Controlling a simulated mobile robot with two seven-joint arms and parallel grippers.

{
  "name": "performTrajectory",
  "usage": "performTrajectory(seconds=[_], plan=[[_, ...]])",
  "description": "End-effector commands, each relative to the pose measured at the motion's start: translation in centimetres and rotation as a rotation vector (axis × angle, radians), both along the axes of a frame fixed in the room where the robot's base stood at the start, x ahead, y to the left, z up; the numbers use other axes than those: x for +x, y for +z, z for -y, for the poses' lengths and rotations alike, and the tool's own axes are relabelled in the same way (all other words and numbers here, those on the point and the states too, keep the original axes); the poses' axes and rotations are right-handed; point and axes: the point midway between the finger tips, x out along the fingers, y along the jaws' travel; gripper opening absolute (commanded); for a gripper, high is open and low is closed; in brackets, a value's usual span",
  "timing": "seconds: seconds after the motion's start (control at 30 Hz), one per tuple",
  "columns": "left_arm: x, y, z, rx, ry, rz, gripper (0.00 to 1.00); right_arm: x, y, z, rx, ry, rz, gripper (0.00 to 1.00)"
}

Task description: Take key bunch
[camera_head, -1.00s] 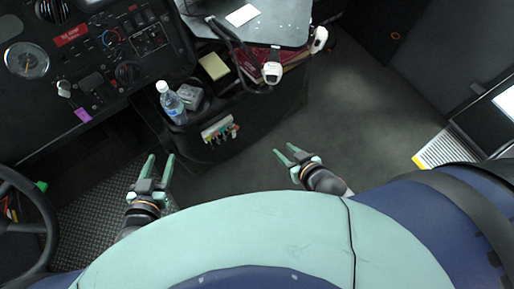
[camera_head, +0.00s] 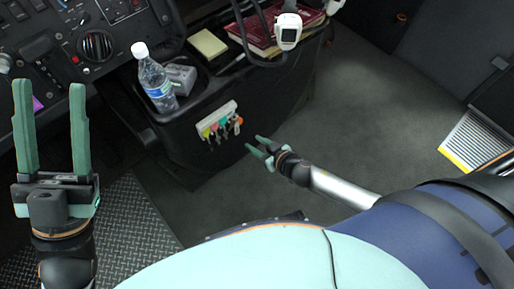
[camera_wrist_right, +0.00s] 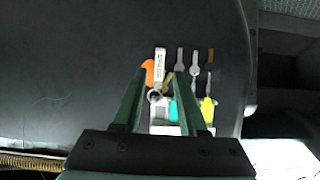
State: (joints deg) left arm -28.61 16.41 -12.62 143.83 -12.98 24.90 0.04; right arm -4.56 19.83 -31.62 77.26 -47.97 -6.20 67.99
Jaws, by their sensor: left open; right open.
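Several keys with coloured heads (camera_head: 222,127) hang from a pale rack (camera_head: 216,115) on the side of the dark console. I cannot tell which of them make up one bunch. My right gripper (camera_head: 257,147) is open and empty, to the right of and a little below the keys. In the right wrist view its two green fingers (camera_wrist_right: 167,100) point toward the keys (camera_wrist_right: 180,78), with an orange tag and a ring between or beside the fingers; part of the rack is hidden. My left gripper (camera_head: 50,112) is open and empty at the left, near the dashboard.
A water bottle (camera_head: 157,80) stands in the console tray above the keys. A yellow note pad (camera_head: 208,43) and a red book (camera_head: 262,30) lie nearby. The floor (camera_head: 350,110) is clear.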

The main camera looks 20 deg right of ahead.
Motion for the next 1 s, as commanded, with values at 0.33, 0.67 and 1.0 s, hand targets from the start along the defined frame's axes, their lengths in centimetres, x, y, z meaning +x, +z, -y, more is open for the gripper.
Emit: performTrajectory(seconds=[0.33, 0.67, 1.0], plan=[[0.0, -1.5, 0.1, -0.010, -0.015, -0.010, 0.50, 2.3, -1.4, -0.8, -0.001, 0.000, 0.002, 0.41], [0.1, -3.2, 0.2, -0.025, -0.033, -0.026, 0.50, 5.0, -3.1, -1.9, 0.002, -0.002, 0.000, 0.41], [0.3, -4.5, 0.3, -0.040, -0.044, -0.044, 0.50, 7.0, -4.1, -2.7, 0.002, -0.001, 0.000, 0.41]])
